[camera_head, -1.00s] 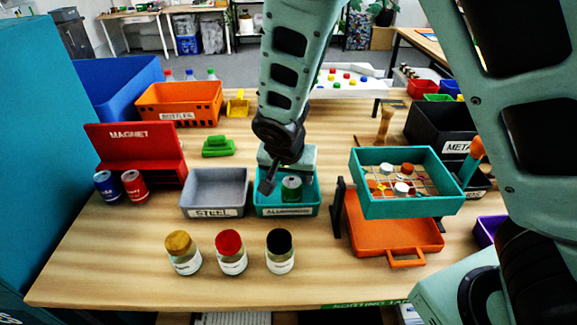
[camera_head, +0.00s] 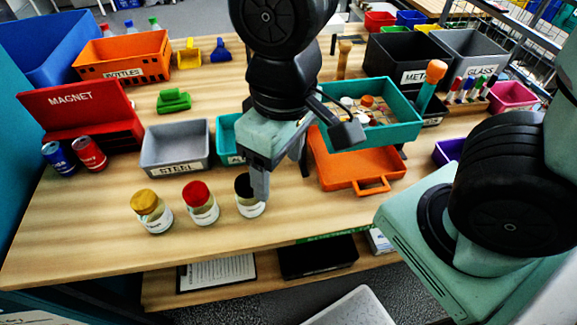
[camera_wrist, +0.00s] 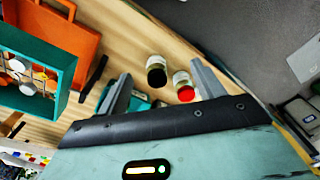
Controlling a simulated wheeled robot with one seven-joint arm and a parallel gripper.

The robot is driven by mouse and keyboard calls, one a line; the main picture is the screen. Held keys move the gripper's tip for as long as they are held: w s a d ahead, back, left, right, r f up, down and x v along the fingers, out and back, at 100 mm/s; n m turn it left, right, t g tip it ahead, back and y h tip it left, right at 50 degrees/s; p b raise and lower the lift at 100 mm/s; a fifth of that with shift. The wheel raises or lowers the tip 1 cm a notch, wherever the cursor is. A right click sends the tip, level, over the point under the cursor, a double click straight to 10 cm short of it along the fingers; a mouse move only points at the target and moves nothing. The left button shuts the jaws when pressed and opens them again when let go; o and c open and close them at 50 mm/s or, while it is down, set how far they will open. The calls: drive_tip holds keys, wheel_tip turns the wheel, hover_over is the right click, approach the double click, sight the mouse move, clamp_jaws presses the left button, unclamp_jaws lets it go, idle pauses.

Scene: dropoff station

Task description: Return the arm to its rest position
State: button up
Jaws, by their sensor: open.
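My gripper (camera_head: 278,178) hangs over the middle of the table, in front of the teal aluminium tray (camera_head: 225,140). Its jaws are apart; in the wrist view the gripper (camera_wrist: 160,72) shows two separated fingers with nothing held between them. The gripper and wrist cover most of the aluminium tray, so the green can seen there earlier is hidden in the head view. A finger overlaps the black-lidded jar (camera_head: 250,207) in the picture; I cannot tell the gap between them.
The red-lidded jar (camera_head: 200,205) and gold-lidded jar (camera_head: 151,212) stand left of it. The grey steel tray (camera_head: 174,165) is behind. A teal sieve box (camera_head: 385,133) over an orange tray (camera_head: 360,172) stands right. The table's front strip is bare.

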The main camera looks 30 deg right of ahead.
drive_tip(key=shift+s+d+r+n, duration=0.1)
drive_tip(key=shift+s+r+n, duration=0.1)
drive_tip(key=shift+s+n, duration=0.95)
drive_tip(key=shift+s, duration=0.1)
